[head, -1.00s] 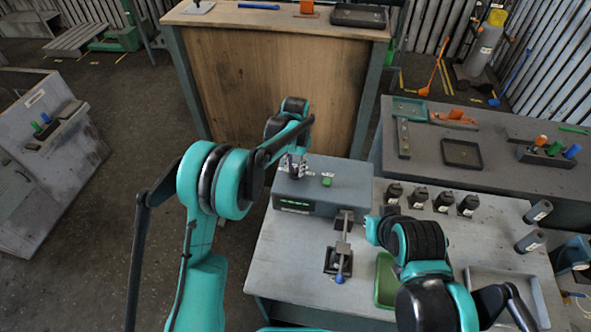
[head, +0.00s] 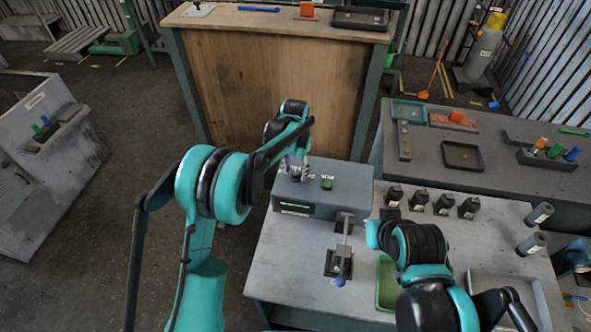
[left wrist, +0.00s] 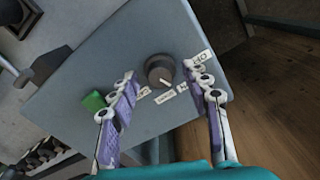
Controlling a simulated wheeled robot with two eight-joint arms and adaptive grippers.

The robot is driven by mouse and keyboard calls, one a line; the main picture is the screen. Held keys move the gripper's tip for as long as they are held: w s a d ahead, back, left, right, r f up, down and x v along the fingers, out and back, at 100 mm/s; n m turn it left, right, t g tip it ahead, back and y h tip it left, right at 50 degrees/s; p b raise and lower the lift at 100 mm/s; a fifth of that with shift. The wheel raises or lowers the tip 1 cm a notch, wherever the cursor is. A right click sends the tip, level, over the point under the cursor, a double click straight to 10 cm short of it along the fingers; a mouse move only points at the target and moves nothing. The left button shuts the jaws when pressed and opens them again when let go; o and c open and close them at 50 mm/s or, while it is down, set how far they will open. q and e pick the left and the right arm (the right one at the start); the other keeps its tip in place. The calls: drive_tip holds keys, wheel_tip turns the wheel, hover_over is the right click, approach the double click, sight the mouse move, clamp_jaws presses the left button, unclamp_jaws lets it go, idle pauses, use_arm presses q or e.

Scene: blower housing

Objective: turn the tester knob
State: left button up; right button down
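The tester (head: 345,190) is a grey box on the workbench with a lit green display (head: 296,206) on its front. A green button (head: 327,184) on its top also shows in the left wrist view (left wrist: 94,101). The round dark knob (left wrist: 160,70), with a pale pointer line and white labels around it, is on the same top face. My left gripper (head: 295,170) is over the tester's top, hiding the knob in the head view. In the left wrist view its fingers (left wrist: 163,84) are spread either side of the knob, with gaps. My right gripper cannot be seen; only its arm shows.
A lever fixture with a blue ball end (head: 339,282) stands in front of the tester. A green tray (head: 386,284), several black bottles (head: 443,203) and a grey tray (head: 505,290) are to the right. My right arm hangs over the bench's middle.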

sight(295, 172)
use_arm(q)
wheel_tip(295, 172, up, 12)
idle(0.6)
